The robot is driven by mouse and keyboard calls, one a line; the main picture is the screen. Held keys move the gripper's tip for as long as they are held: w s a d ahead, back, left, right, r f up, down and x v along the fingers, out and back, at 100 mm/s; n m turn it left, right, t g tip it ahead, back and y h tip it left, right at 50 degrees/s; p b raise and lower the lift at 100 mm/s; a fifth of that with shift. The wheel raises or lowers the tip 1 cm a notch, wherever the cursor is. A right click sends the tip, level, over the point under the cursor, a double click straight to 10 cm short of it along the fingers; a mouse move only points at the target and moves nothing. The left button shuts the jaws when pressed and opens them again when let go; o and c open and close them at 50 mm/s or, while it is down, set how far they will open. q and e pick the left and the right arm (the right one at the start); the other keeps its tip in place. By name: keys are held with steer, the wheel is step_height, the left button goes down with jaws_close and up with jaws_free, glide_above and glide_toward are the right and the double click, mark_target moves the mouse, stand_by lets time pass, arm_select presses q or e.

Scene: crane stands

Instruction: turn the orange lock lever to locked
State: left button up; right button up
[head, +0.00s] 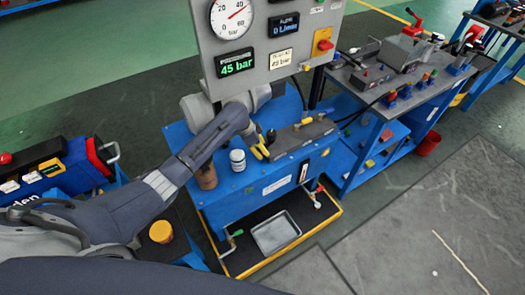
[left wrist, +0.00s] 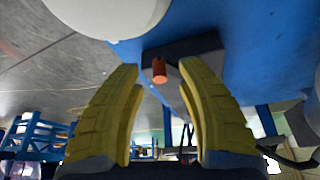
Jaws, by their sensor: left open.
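The orange lock lever shows in the left wrist view as a short orange cylinder (left wrist: 159,70) on a dark block (left wrist: 183,48). It appears between my left gripper's yellow fingertips (left wrist: 158,82), which are spread apart. I cannot tell its distance from them, and the fingers do not grip it. In the head view my left gripper (head: 261,147) is at the left end of a grey block (head: 303,133) on the blue bench. The lever cannot be made out there, and its turn position is unclear. My right gripper is not in view.
A white jar (head: 237,160) and a brown cup (head: 206,177) stand on the blue bench left of my gripper. The gauge panel (head: 270,72) rises behind it. A grey tray (head: 276,232) lies below, and another blue bench (head: 401,90) stands to the right.

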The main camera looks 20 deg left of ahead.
arm_select(q)
steer(key=shift+x, duration=0.95)
jaws_close()
